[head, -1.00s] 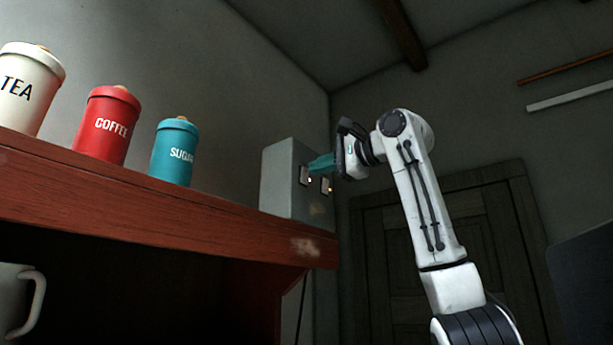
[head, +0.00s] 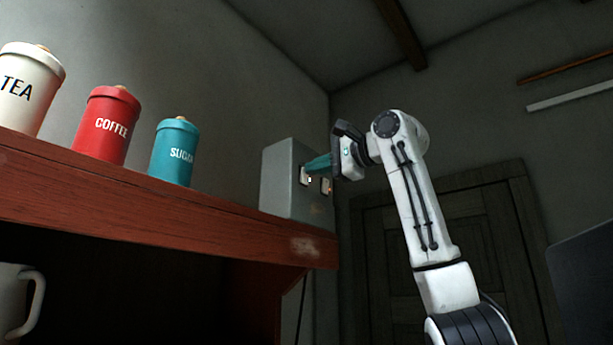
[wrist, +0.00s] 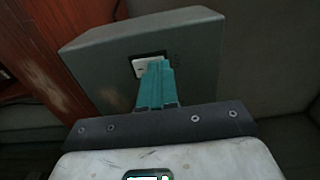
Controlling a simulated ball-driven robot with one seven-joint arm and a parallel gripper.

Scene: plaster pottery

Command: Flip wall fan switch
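A grey switch box (head: 278,185) stands at the right end of the red wooden shelf. I cannot tell for certain whether the tips touch the switch.
The wooden shelf (head: 150,210) runs along the left wall. White TEA (head: 28,90), red COFFEE (head: 106,125) and teal SUGAR (head: 174,152) canisters stand on it, left of the box. A white mug (head: 14,300) is below. The space right of the box is open, before a dark door (head: 465,235).

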